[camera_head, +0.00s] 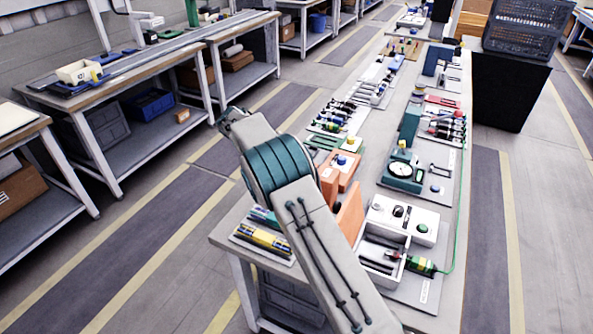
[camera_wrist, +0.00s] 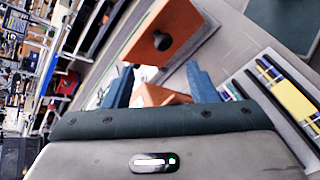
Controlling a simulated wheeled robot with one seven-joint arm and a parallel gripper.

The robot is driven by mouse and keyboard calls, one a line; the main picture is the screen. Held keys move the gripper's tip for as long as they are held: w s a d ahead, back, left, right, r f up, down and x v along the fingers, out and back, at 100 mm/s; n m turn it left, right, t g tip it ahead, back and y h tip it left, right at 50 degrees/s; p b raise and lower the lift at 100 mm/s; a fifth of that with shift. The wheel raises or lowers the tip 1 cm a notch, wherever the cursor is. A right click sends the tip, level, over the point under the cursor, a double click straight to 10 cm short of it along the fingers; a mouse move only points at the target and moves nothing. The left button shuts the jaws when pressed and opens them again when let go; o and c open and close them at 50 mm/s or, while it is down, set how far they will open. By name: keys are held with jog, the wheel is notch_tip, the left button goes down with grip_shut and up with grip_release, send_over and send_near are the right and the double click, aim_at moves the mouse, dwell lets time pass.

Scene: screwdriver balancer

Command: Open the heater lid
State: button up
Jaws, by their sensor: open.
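The orange heater shows in the head view as an orange box (camera_head: 342,168) with a blue knob and a slanted orange panel (camera_head: 350,215) nearer me, partly behind my arm. In the wrist view an orange panel with a dark round knob (camera_wrist: 165,38) lies beyond the fingers. A smaller orange part (camera_wrist: 160,96) shows between the blue fingers. I cannot tell which orange part is the lid, or whether it is raised. My gripper (camera_wrist: 158,71) is open, with its fingers apart around the smaller orange part; contact is not clear.
Yellow and dark tools in a tray (camera_head: 263,241) lie at the table's left corner. A white box (camera_head: 398,217) and a green-handled tool (camera_head: 421,265) are to the right of my arm. A teal device with a dial (camera_head: 402,171) stands behind them. The aisle at left is clear.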

jog(key=shift+s+f, duration=0.15)
jog(key=shift+f, duration=0.1)
jog(key=c, duration=0.9)
jog(key=s+f+t+h+b, duration=0.1)
jog(key=s+a+f+h+b, duration=0.1)
jog(key=f+h+b, duration=0.1)
jog(key=s+f+t+h+b, duration=0.1)
jog(key=f, duration=0.1)
jog(key=shift+s+a+f+t, duration=0.15)
jog(key=shift+s+a+t, duration=0.05)
jog(key=shift+s+t, duration=0.1)
grip_shut()
jog(key=s+f+t+h+b, duration=0.1)
jog(key=t, duration=0.1)
jog(key=s+f+n+t+h+b, duration=0.1)
jog(key=t, duration=0.1)
jog(key=s+f+t+h+b, duration=0.1)
jog(key=f+t+b, duration=0.1)
jog(key=shift+s+a+n+h, duration=0.3)
jog(key=shift+s+a, duration=0.05)
jog(key=shift+a, duration=0.05)
jog(key=t, duration=0.2)
jog(key=s+f+n+t+b, duration=0.1)
jog(key=shift+s+a+t, duration=0.15)
jog(key=shift+t, duration=0.25)
jog(key=shift+d+r, duration=0.1)
jog(key=shift+d, duration=0.25)
jog(key=p+x, duration=0.1)
jog(key=x, duration=0.8)
